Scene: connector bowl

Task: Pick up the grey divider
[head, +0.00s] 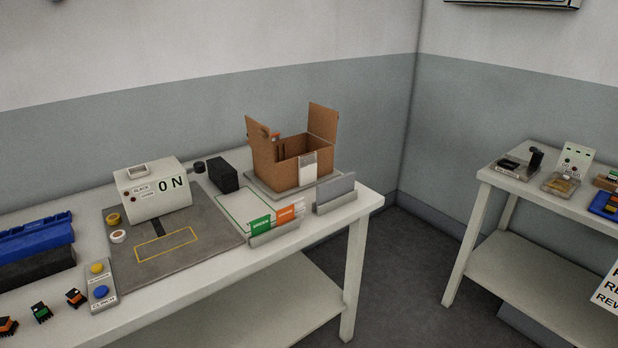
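The grey divider (336,188) is a flat upright panel standing in a light holder (336,204) near the right end of the white table (367,203). It is in front of and to the right of an open cardboard box (276,172). Neither of my grippers shows in the head view, so nothing is seen touching the divider.
Beside the divider, a second holder has green (260,225) and orange (285,215) cards. A white machine (152,190) stands on a grey mat (190,255) to the left. A black block (223,175) is behind. A second table (540,195) is at right, across a floor gap.

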